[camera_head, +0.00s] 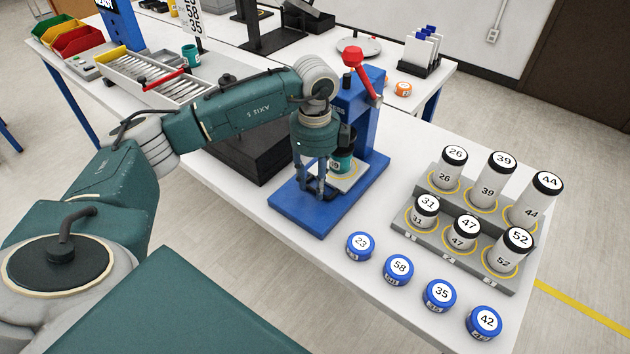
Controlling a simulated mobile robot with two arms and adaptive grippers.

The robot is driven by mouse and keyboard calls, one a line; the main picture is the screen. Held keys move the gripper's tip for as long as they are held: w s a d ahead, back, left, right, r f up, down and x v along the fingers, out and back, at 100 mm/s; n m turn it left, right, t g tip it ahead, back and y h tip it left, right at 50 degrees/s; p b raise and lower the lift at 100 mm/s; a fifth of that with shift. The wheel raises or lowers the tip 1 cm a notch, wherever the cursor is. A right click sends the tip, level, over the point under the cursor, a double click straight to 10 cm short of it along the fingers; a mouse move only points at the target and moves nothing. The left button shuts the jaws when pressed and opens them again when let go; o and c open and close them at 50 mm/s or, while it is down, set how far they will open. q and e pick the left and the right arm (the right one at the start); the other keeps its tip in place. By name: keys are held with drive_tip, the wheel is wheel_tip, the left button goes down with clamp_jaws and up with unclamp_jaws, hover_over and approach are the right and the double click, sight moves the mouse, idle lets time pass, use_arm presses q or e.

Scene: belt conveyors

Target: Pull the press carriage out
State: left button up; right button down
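The blue press (366,119) stands on the white table, with a red lever (361,68) on its top. Its carriage (346,183) is a pale plate with a yellow ring, low at the front of the press. A teal jar (343,163) stands on it, partly hidden behind my fingers. My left gripper (317,190) points down at the left front of the carriage, just above the blue press base (321,211). Whether its fingers are closed on a carriage handle is hidden at this angle. My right gripper is out of view.
A grey stepped rack (480,268) with several numbered jars stands at the right. Several blue numbered lids (398,268) lie along the front edge. A black box (250,150) is left of the press. A roller track (130,75) and bins (75,40) are farther left.

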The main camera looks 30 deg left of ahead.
use_arm(q)
drive_tip(key=shift+f, duration=0.65)
clamp_jaws()
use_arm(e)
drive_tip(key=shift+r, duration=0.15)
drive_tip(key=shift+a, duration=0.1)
